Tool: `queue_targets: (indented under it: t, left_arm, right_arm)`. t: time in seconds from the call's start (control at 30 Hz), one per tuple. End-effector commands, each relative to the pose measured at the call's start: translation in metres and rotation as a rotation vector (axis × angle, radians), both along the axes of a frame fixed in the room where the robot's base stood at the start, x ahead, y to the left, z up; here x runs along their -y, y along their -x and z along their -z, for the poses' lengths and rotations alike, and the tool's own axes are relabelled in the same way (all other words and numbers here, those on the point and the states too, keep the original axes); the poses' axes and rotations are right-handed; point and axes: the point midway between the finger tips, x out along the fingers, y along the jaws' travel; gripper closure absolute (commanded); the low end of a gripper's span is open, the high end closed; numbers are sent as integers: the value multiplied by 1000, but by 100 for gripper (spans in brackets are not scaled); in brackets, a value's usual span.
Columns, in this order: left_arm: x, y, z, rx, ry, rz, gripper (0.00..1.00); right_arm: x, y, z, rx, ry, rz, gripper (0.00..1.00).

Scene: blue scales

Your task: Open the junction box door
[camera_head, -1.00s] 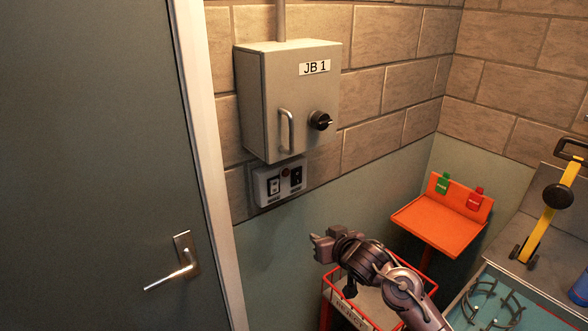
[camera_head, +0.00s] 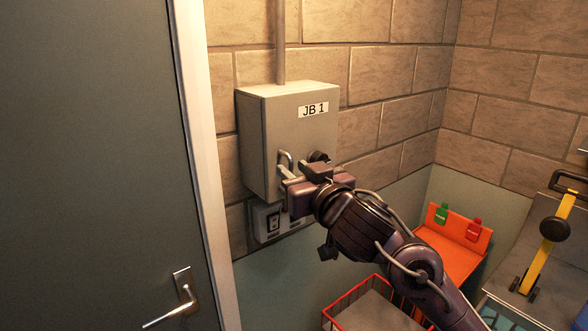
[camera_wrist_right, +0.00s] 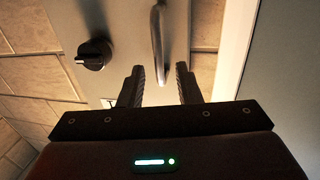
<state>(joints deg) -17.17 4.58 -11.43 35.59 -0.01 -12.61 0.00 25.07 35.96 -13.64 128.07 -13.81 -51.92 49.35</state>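The grey junction box (camera_head: 258,135), labelled JB 1, hangs on the brick wall with its door shut. Its vertical bar handle (camera_head: 284,160) is partly hidden behind my right gripper (camera_head: 288,178). The black round knob (camera_head: 318,157) beside the handle is partly covered too. In the right wrist view my right gripper (camera_wrist_right: 160,72) is open, and the handle (camera_wrist_right: 158,35) runs into the gap between its fingers, with space on both sides. The knob (camera_wrist_right: 94,54) shows to the left there. I cannot tell whether a finger touches the handle. My left gripper is not in view.
A switch panel (camera_head: 268,224) sits just below the box, partly hidden by my arm. A grey door (camera_head: 95,150) with a white frame is at left. An orange stand (camera_head: 455,255), a red-rimmed basket (camera_head: 365,305) and a bench with a yellow-handled tool (camera_head: 548,230) are at right.

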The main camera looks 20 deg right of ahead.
Motion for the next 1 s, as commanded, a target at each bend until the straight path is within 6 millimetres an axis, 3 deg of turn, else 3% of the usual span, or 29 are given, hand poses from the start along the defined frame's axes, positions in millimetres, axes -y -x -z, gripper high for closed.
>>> queue_targets:
  t: [0.37, 0.63, 1.0]
  left_arm:
    - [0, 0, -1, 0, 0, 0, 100]
    - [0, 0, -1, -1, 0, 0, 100]
    - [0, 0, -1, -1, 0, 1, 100]
  right_arm:
    - [-2, -10, 0, 0, 1, 0, 69]
    - [-2, -10, 0, 0, 0, 0, 100]
    - [-1, -11, 0, 0, 0, 2, 100]
